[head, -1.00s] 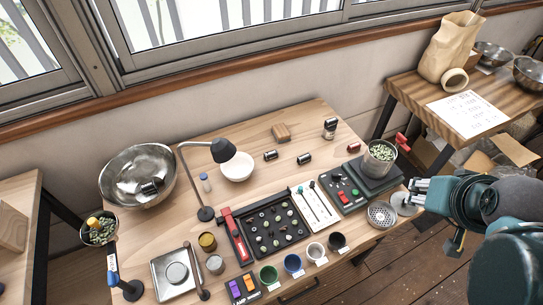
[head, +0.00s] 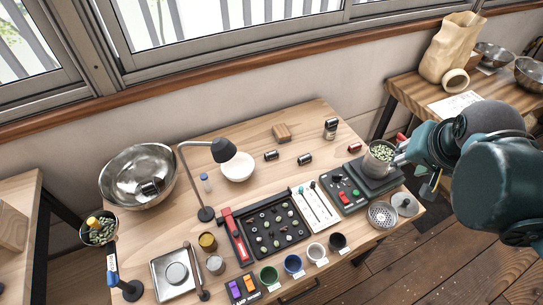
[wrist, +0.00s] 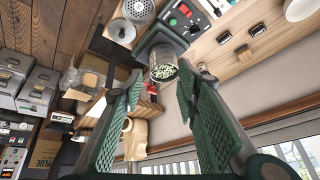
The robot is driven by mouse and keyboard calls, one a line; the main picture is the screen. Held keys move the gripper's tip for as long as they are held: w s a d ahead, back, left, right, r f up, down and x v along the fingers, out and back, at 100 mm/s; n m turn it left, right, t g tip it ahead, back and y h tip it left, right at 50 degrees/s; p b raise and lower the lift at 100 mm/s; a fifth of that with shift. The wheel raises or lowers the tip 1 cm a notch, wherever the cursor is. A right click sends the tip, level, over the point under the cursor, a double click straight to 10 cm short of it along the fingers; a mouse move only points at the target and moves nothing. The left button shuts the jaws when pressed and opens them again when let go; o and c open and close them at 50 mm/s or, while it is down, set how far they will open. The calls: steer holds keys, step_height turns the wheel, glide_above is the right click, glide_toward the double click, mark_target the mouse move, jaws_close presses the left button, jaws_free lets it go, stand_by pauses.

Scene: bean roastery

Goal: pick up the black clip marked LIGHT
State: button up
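Small black clips lie on the wooden table: one (head: 271,155) and another (head: 304,159) near the middle back, and a larger dark item with a pale band (head: 330,129) farther right. Another black piece (head: 150,188) lies in the big metal bowl. Two black clips (wrist: 257,29) also show at the upper right of the wrist view. I cannot read LIGHT on any of them. My gripper (wrist: 162,84) is open and empty, its green fingers spread wide. In the head view it is at the table's right, close beside the bean cup and apart from the clips.
The cup of green beans (head: 380,154) stands on a dark scale (head: 376,178) at the right, close to my gripper. A red clip (head: 354,148) lies left of it. A desk lamp (head: 223,150) overhangs a white bowl (head: 238,168). Table around the middle clips is mostly clear.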

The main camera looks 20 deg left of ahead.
steer(key=w+a+f+m+g, duration=0.1)
steer(key=w+a+f+m, duration=0.1)
steer(key=w+a, duration=0.7)
steer(key=m+g+h+b, duration=0.2)
steer(key=m+h, duration=0.1)
steer(key=m, duration=0.3)
glide_toward(270, 153)
steer(key=shift+w+d+f, duration=0.2)
steer(key=shift+w+d, duration=0.2)
steer(key=shift+d, duration=0.35)
steer(key=shift+s+a+f+g, duration=0.1)
steer(key=shift+a+f+g, duration=0.2)
steer(key=shift+a+f, duration=0.15)
steer(key=shift+f, duration=0.1)
steer(key=shift+x, duration=1.25)
